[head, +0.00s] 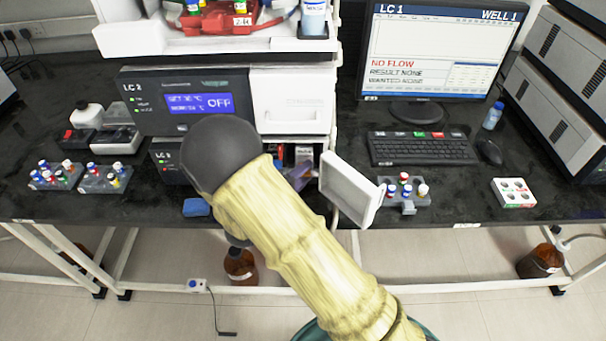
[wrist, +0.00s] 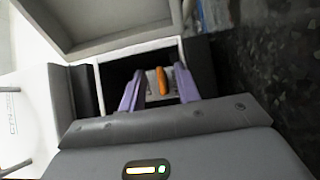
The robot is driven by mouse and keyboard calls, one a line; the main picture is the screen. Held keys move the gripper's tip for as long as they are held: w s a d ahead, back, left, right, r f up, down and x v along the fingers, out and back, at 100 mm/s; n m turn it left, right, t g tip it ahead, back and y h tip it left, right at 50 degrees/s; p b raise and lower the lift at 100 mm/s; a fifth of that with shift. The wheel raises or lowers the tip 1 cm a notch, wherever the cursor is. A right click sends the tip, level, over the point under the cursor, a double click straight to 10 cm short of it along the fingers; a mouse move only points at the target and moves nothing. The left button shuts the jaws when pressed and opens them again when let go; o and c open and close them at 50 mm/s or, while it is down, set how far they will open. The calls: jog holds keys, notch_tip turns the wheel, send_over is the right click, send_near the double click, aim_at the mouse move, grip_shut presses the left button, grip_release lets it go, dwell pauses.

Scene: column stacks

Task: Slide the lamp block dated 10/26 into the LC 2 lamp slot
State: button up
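In the wrist view, my gripper (wrist: 159,74) has its two purple fingers apart, reaching into a dark open compartment (wrist: 112,72). A pale block with an orange upright part (wrist: 161,80) is between the fingertips. I cannot tell whether the fingers press on it, and no date can be read. In the head view, the LC 2 unit (head: 133,104) shows "OFF" on its blue screen. Its lower bay (head: 304,152) is open, with small items inside. I cannot make out a slot label.
A white door (head: 349,190) stands swung open to the right of the bay. Vial racks (head: 106,179) stand at left, another rack (head: 403,196) right of the door. A blue item (head: 197,207) lies near the bench's front edge. A keyboard (head: 422,149) and monitor are at right.

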jog(key=shift+a, duration=0.1)
jog(key=v, duration=1.7)
jog(key=shift+s, duration=0.2)
jog(key=shift+f, duration=0.1)
